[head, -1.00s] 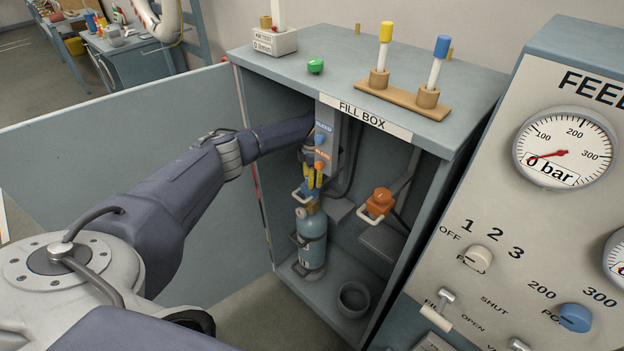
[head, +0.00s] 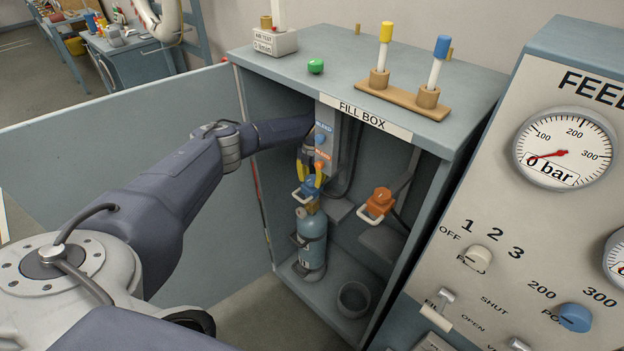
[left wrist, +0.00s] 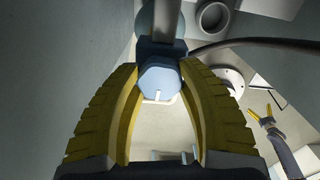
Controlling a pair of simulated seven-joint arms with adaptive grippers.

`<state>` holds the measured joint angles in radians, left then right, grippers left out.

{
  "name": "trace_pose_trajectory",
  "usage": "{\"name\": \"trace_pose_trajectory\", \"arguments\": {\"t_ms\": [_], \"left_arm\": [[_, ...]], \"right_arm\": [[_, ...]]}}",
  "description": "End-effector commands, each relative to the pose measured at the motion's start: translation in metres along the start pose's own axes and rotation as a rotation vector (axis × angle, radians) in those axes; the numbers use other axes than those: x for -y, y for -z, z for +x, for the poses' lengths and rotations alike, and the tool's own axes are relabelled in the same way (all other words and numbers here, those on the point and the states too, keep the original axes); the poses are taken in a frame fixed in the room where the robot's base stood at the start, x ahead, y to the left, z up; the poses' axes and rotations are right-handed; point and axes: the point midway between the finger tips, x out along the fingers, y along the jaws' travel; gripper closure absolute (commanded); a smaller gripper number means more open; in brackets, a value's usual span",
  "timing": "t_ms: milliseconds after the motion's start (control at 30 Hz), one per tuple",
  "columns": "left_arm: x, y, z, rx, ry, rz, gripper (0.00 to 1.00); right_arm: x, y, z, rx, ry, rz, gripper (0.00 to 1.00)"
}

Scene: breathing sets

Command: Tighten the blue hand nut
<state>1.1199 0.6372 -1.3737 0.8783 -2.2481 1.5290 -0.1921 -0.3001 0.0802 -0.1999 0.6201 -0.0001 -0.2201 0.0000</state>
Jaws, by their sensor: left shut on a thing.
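The blue hand nut (head: 309,187) is on the fitting above the blue cylinder (head: 312,240) inside the fill box. My left gripper (head: 311,180) reaches down to it from above, with yellow fingers on either side. In the left wrist view the faceted blue nut (left wrist: 160,76) sits between the fingertips of my left gripper (left wrist: 160,70), which is shut on it. The nut's thread is hidden. My right gripper (left wrist: 261,113) shows small at the right of the left wrist view, its yellow fingers apart and empty; it is outside the head view.
An orange fitting with a pale handle (head: 379,202) is right of the cylinder. An open grey cup (head: 353,299) stands on the box floor. The box walls and the bleed panel (head: 327,140) close in around my left arm. The feed panel (head: 540,215) stands at right.

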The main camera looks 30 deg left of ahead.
Motion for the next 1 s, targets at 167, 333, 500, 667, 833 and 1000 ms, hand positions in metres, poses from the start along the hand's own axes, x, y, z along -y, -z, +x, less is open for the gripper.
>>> {"name": "trace_pose_trajectory", "arguments": {"t_ms": [167, 333, 500, 667, 833, 1000], "left_arm": [[0.0013, -0.0039, -0.0028, 0.011, 0.001, -0.040, 0.91], [0.0011, -0.0041, -0.0031, 0.011, 0.001, -0.056, 0.91], [0.0009, -0.0043, -0.0034, 0.012, 0.000, -0.059, 0.91], [0.0008, -0.0045, -0.0036, 0.012, 0.000, -0.058, 0.91], [0.0005, -0.0040, -0.0033, 0.011, 0.000, -0.059, 0.46], [0.0000, -0.0024, -0.0019, 0.007, 0.000, -0.060, 0.31]], "right_arm": [[-0.0001, 0.0000, 0.0000, 0.000, 0.000, 0.000, 0.00], [-0.0001, 0.0000, 0.0000, 0.000, 0.000, 0.000, 0.00], [0.0000, 0.0001, 0.0000, 0.000, 0.000, 0.000, 0.00], [0.0000, 0.0001, 0.0000, 0.000, 0.000, 0.000, 0.00], [0.0000, 0.0001, 0.0000, 0.000, 0.000, 0.000, 0.00], [0.0000, 0.0002, 0.0000, 0.000, 0.000, 0.000, 0.00]]}}
